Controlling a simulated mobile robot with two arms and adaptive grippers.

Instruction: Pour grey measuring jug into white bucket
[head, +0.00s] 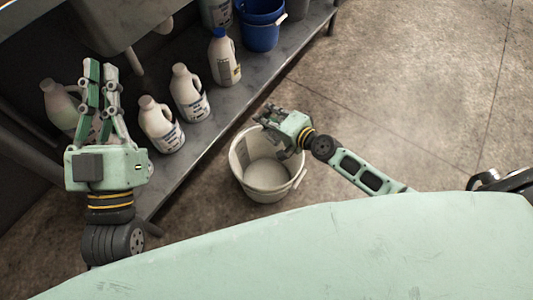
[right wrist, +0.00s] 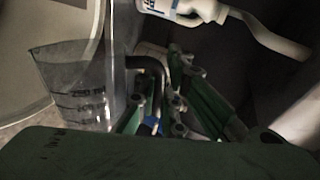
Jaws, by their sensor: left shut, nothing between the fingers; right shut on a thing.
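The white bucket (head: 287,193) stands on the floor in the middle of the head view, its inside pale and open to view. My right gripper (head: 272,122) is over the bucket's far rim. In the right wrist view its green fingers (right wrist: 160,115) are shut on the dark handle of the grey measuring jug (right wrist: 72,88), a see-through jug with dark volume marks. I cannot make out the jug clearly in the head view, nor tell its contents or exact tilt. My left gripper (head: 101,72) is shut and empty, in front of the low shelf.
Several white jugs stand on the low grey shelf (head: 190,160), including one (head: 160,125) near my left gripper and a blue-capped one (head: 224,60) farther back. A blue bucket (head: 260,28) is at the far end. The concrete floor (head: 420,90) to the right is clear.

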